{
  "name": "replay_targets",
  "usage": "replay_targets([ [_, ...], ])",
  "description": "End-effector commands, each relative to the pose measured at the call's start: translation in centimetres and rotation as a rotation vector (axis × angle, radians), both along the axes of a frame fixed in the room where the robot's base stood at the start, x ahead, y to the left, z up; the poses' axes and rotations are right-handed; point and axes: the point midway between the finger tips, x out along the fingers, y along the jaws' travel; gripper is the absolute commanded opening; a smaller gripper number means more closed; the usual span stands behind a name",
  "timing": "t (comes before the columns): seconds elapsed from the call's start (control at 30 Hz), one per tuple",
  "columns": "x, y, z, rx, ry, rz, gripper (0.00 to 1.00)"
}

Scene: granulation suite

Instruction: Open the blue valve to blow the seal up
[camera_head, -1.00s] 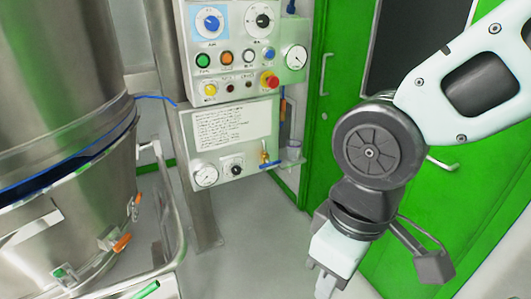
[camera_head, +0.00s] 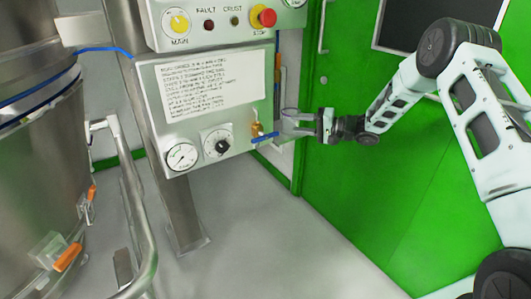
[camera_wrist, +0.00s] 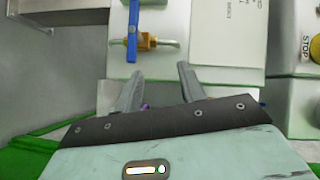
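The blue valve handle (camera_head: 264,138) sits at the lower right edge of the lower control panel, on a brass valve body (camera_head: 256,129). In the wrist view the blue handle (camera_wrist: 132,30) lies upright in the picture, across the brass body (camera_wrist: 148,42) and a short metal pipe. My gripper (camera_head: 303,124) comes in from the right of the panel, close to the valve. In the wrist view the fingers of my gripper (camera_wrist: 160,78) are spread, with their tips just short of the valve and not touching it. Nothing shows gripped between them.
The lower panel (camera_head: 218,86) carries a printed sheet, a pressure gauge (camera_head: 182,156) and a black knob (camera_head: 221,144). A red stop button (camera_head: 267,17) is above. A steel vessel (camera_head: 40,150) stands left. A green door (camera_head: 370,210) is behind my arm; the floor below is clear.

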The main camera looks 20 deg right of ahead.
Motion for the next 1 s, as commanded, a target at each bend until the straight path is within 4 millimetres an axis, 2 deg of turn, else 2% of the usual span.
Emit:
replay_targets([
  [0.03,-0.8,-1.8,-2.8,0.06,0.035,0.033,0.4],
  [0.1,-1.9,-3.3,-4.3,0.123,0.077,0.08,0.4],
  [0.2,-3.1,-4.5,-5.6,0.18,0.121,0.128,0.4],
  [0.33,-3.4,-4.4,-5.9,0.204,0.14,0.151,0.4],
  [0.47,-2.6,-2.8,-5.8,0.205,0.139,0.151,0.4],
  [1.0,2.4,7.1,-5.9,0.202,0.138,0.15,0.4],
])
